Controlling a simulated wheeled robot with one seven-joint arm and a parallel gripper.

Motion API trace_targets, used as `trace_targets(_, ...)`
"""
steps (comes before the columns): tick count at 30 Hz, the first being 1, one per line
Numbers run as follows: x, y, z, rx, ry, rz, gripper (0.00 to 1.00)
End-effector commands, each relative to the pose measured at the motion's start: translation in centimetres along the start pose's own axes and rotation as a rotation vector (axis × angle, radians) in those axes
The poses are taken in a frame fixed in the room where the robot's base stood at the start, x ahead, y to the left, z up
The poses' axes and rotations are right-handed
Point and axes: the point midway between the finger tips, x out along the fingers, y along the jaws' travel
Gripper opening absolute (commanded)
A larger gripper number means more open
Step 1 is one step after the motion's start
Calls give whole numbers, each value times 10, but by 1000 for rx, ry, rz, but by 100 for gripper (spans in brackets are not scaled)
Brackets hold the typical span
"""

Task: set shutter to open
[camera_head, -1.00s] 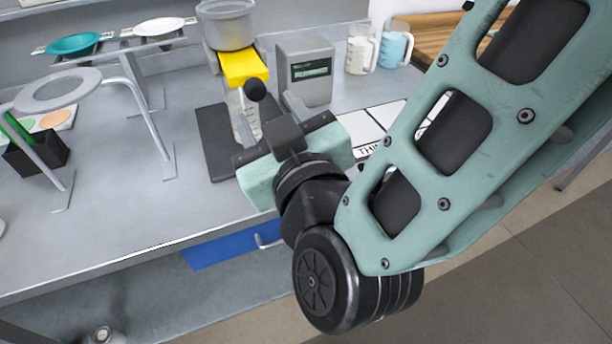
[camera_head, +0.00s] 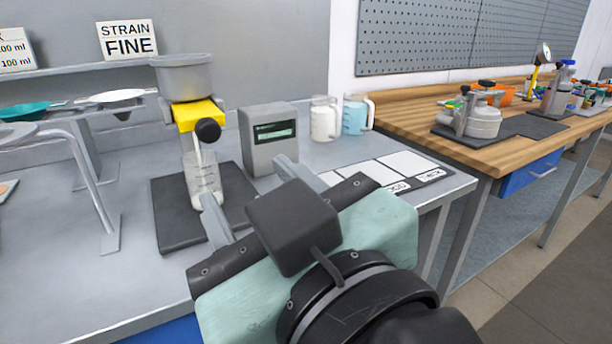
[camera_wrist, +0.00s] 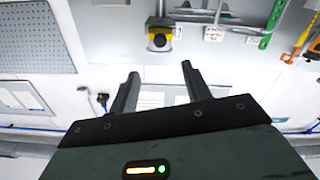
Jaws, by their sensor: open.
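The shutter is a yellow block (camera_head: 198,115) with a round black knob (camera_head: 208,130) on its front, directly under a grey hopper (camera_head: 185,78). The wrist view also shows the yellow block (camera_wrist: 160,24) and its knob (camera_wrist: 159,41), beyond and above my fingertips. A clear graduated beaker (camera_head: 203,176) stands below the shutter on a dark base plate (camera_head: 172,215). My gripper (camera_head: 243,178) is open and empty, in front of the stand and lower than the knob. It also shows in the wrist view (camera_wrist: 160,72), fingers apart. The left finger partly overlaps the beaker's bottom in the head view.
A grey box with a display (camera_head: 268,137) stands right of the shutter. Two jugs, one white (camera_head: 325,119) and one blue (camera_head: 356,115), stand behind it. White labelled cards (camera_head: 405,163) lie at right. A metal ring stand (camera_head: 97,205) is at left. A wooden bench (camera_head: 430,115) stands further right.

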Motion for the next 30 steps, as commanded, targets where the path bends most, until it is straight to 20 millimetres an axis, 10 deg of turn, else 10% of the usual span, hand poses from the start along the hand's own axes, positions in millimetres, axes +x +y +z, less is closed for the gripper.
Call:
trace_targets(13,-30,0,0,-1,0,-1,48)
trace_targets(30,2,-13,22,104,-299,-293,48)
